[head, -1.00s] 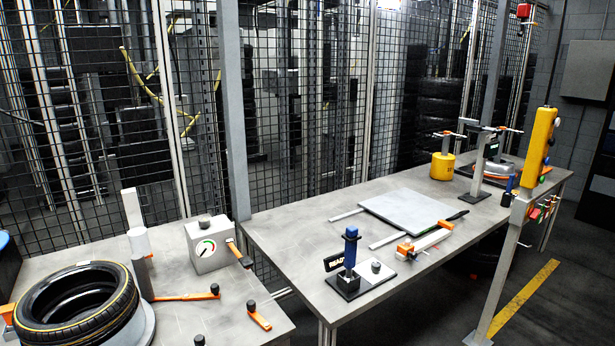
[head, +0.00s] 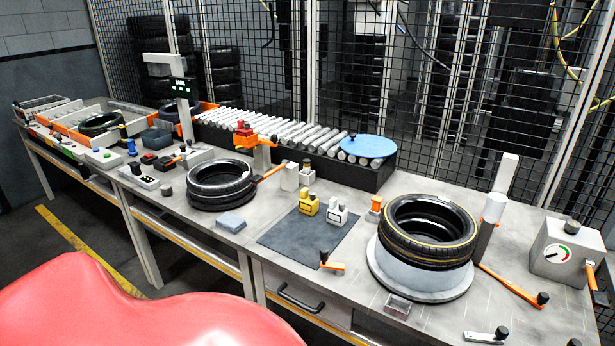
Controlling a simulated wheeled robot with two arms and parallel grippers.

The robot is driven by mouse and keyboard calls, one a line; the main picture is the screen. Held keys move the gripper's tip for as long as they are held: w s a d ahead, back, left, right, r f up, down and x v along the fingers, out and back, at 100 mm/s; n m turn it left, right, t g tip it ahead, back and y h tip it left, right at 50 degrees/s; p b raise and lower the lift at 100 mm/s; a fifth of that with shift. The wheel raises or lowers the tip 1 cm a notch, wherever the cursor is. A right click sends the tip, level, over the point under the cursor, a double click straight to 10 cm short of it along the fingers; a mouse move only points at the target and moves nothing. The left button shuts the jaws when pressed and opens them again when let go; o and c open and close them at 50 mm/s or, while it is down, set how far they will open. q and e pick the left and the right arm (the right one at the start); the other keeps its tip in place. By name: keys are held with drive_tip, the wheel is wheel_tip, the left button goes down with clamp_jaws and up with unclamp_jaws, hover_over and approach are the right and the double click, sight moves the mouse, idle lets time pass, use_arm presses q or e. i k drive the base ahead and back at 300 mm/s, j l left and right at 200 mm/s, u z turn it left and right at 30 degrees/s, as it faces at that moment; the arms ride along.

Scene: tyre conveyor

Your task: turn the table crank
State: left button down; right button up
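An orange crank-like lever (head: 513,286) with a black knob lies low on the table, just right of the round turntable (head: 388,272). A tyre with a yellow stripe (head: 428,232) lies flat on the turntable. A grey gauge box (head: 556,252) at the right edge has an orange lever (head: 592,275) on its side. A short orange handle with a black knob (head: 332,265) lies left of the turntable, and a pale one (head: 487,336) lies at the front edge. I cannot tell which of these is the table crank. Neither gripper is in view.
Another tyre (head: 221,185) lies on the table left of the dark mat (head: 305,243). A roller conveyor (head: 290,132) with a blue disc (head: 368,149) runs along the back before a mesh fence. A white post (head: 489,222) stands beside the turntable. Floor shows at lower left.

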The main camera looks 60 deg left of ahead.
sight(340, 268)
drive_tip(key=u, duration=1.6)
